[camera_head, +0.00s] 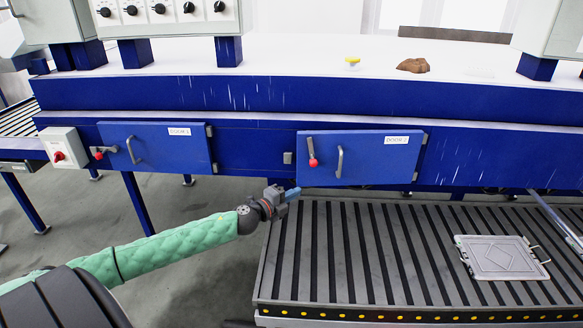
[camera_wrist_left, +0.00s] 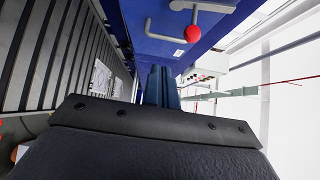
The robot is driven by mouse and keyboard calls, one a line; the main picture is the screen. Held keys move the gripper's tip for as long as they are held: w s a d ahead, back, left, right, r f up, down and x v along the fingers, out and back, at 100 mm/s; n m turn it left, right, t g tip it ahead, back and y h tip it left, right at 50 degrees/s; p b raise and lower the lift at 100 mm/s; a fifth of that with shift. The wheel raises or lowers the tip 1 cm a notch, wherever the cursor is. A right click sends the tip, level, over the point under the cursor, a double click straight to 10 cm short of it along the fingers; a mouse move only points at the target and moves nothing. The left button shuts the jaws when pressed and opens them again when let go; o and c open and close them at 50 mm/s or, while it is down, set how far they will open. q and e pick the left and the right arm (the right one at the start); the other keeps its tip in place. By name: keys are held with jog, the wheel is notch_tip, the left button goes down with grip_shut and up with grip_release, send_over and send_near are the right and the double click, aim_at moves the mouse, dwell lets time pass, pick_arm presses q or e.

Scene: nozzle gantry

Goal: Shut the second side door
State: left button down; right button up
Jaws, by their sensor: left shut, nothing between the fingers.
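The second side door (camera_head: 375,172) is a blue panel labelled DOOR 2, hinged at its right edge. It looks close to its frame; I cannot tell whether it is fully flush. It has a grey bar handle (camera_head: 340,161) and a lever with a red knob (camera_head: 312,162) hanging down on its face. A grey catch (camera_head: 288,158) sits left of the door. My left gripper (camera_head: 291,193) is shut and empty, just below the door's lower left corner. In the left wrist view its fingers (camera_wrist_left: 161,85) point towards the blue panel (camera_wrist_left: 150,12). My right gripper is out of view.
The first side door (camera_head: 165,150), at left, has its red-knobbed lever (camera_head: 99,154) lying sideways at its left edge. A slatted conveyor (camera_head: 350,250) lies below the second door, carrying a grey plate (camera_head: 500,257). A grey switch box (camera_head: 62,147) stands far left.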

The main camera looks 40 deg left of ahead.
aim_at(308, 170)
pick_arm(q)
jog(key=shift+n+y, duration=0.9)
jog(key=w+a+p, duration=0.1)
jog(key=w+p, duration=0.1)
jog(key=w, duration=0.2)
jog(key=w+a+p, duration=0.1)
jog(key=w+p, duration=0.1)
jog(key=w, duration=0.3)
jog(key=w+a+p, duration=0.1)
jog(key=w+p, duration=0.1)
jog(key=w, duration=0.2)
jog(key=shift+w+r, duration=0.15)
jog(key=shift+r, duration=0.05)
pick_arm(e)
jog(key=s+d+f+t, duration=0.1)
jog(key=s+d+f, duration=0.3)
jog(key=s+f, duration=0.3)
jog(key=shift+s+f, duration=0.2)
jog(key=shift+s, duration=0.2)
pick_arm(q)
jog(key=shift+a, duration=0.1)
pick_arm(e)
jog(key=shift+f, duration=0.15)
